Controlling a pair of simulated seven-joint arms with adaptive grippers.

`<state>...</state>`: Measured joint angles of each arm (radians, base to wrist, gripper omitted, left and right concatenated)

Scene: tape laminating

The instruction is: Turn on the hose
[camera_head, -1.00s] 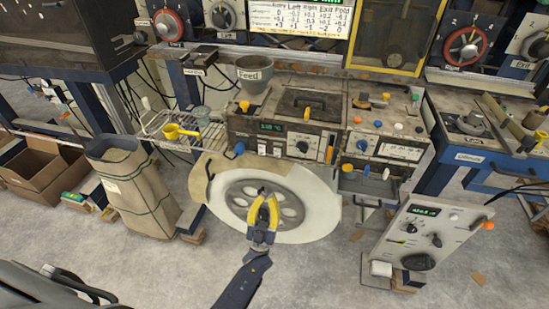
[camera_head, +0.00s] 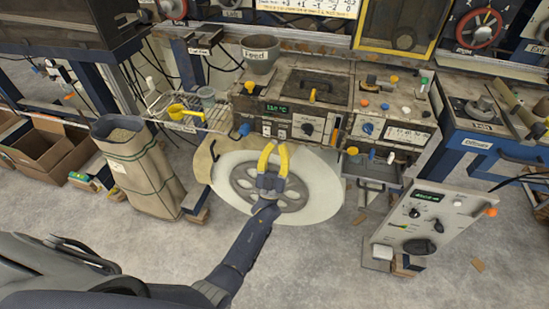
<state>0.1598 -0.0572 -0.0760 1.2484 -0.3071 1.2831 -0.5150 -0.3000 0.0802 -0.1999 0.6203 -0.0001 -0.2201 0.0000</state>
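My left gripper (camera_head: 275,160), with yellow fingers, is over the large white disc wheel (camera_head: 322,195), just in front of the machine's front panel. Its two fingers stand apart with nothing between them. The machine (camera_head: 300,100) has a green display, a blue knob (camera_head: 244,130) at its left front corner and a dark dial (camera_head: 308,129). Further right on it are another blue knob (camera_head: 368,128) and orange and white buttons. I cannot make out anything that is plainly a hose. My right gripper is not in view.
A grey Feed cup (camera_head: 261,53) stands on the machine. A wire rack (camera_head: 190,108) holds a yellow scoop (camera_head: 186,112). A sack (camera_head: 138,165) and cardboard boxes (camera_head: 40,150) stand at left. A tilted control panel (camera_head: 425,220) stands at right. The floor in front is mostly clear.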

